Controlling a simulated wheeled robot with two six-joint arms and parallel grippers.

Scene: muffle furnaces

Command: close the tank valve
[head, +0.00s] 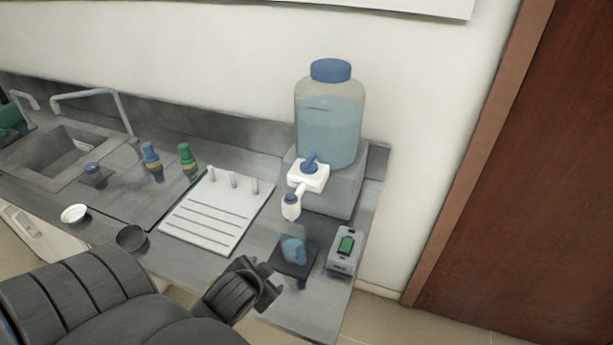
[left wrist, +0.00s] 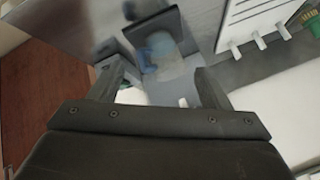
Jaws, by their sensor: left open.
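The clear tank (head: 328,125) with a blue cap and pale blue liquid stands on a grey block. Its white tap (head: 306,178) carries a blue valve handle (head: 310,162) on top, and a spout (head: 291,207) hangs down in front. I cannot tell from its angle whether the valve is open. My left gripper (head: 268,288) is low at the counter's front edge, below and left of the tap and apart from it. In the left wrist view its two fingers (left wrist: 162,82) are spread with nothing gripped. My right gripper is out of view.
A blue item (head: 293,250) sits on a dark pad (head: 282,266) below the spout. A grey box with a green switch (head: 345,246) is to its right. A white rack (head: 216,215) with pegs, bottles (head: 187,158) and a sink (head: 65,150) lie left.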

